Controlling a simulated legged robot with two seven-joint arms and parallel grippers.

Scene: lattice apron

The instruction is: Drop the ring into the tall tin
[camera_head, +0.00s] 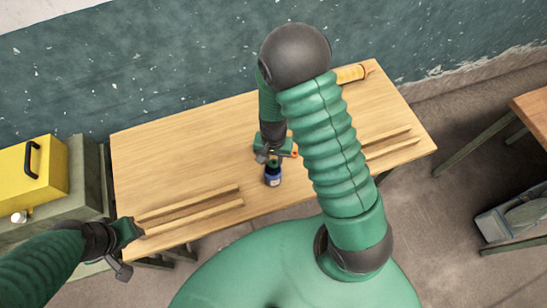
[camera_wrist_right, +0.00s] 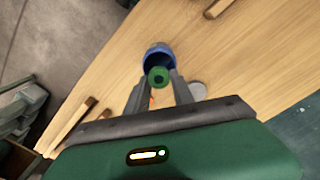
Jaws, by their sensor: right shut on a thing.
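A small green ring (camera_wrist_right: 158,77) is held between the fingertips of my right gripper (camera_wrist_right: 158,82), which is shut on it. A blue tin (camera_wrist_right: 158,50) with a dark open mouth is right beyond the ring in the right wrist view, and the ring overlaps its near rim there. In the head view the tin (camera_head: 272,179) stands upright near the table's middle, just below my right gripper (camera_head: 270,160). Whether the ring is above or inside the mouth is not clear. My left gripper (camera_head: 126,250) is at the table's front left corner, its jaw opening unclear.
Wooden rails (camera_head: 190,207) lie at the table's (camera_head: 180,150) front left, and more rails (camera_head: 388,142) at its right. A grey disc (camera_wrist_right: 198,91) is near the tin. A yellow box (camera_head: 35,168) stands at left.

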